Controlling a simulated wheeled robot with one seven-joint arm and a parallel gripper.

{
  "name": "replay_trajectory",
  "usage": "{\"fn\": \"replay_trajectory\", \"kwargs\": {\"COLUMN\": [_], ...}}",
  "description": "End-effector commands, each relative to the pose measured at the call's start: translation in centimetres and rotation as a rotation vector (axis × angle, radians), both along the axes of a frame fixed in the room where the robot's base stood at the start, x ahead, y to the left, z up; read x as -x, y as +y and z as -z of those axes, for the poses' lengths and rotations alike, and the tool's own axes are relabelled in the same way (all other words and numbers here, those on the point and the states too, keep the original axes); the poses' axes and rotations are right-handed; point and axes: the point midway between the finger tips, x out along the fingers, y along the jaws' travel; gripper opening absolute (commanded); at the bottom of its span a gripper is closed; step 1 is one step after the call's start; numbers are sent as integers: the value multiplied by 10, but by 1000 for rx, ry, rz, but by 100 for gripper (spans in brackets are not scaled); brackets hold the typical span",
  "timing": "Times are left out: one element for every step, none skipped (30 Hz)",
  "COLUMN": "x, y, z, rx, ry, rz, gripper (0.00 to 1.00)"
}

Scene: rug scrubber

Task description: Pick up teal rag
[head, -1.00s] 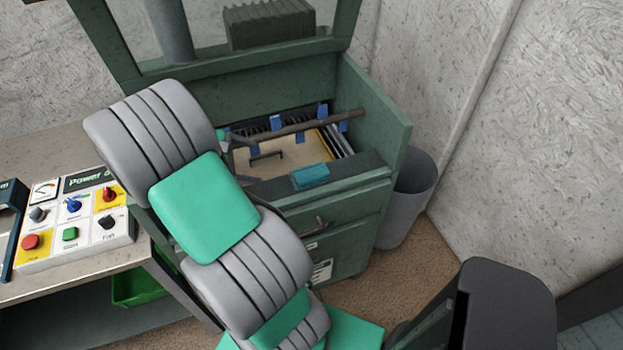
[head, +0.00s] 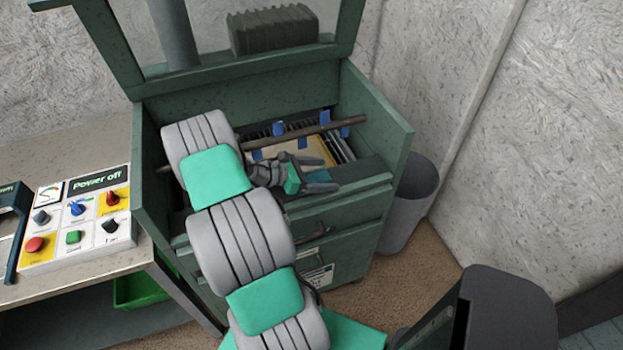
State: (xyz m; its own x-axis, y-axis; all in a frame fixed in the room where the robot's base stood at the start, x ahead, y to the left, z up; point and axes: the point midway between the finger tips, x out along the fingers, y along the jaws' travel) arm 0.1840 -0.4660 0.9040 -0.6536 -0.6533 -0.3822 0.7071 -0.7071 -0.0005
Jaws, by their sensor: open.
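A rod (head: 320,129) with blue clips crosses the cabinet's open tray behind my gripper. The raised lid frame stands at the back. A control panel (head: 78,220) sits on the bench at left. A grey bin (head: 409,205) stands right of the cabinet.

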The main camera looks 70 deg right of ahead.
Motion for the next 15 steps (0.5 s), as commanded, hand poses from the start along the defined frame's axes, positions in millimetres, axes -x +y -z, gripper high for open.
{"fn": "replay_trajectory", "kwargs": {"x": [0, 0, 0, 0, 0, 0, 0, 0, 0, 0, 0, 0, 0, 0, 0], "y": [0, 0, 0, 0, 0, 0, 0, 0, 0, 0, 0, 0, 0, 0, 0], "z": [0, 0, 0, 0, 0, 0, 0, 0, 0, 0, 0, 0, 0, 0, 0], "rx": [0, 0, 0, 1, 1, 1, 1, 1, 1, 1, 1, 1, 1, 1, 1], "ry": [0, 0, 0, -1, -1, -1, -1, -1, -1, -1, -1, -1, -1, -1, -1], "rz": [0, 0, 0, 0, 0, 0, 0, 0, 0, 0, 0, 0, 0, 0, 0], "gripper": [84, 81, 78, 76, 73, 70, 67, 65, 62, 59, 57, 53, 51, 49, 45]}}
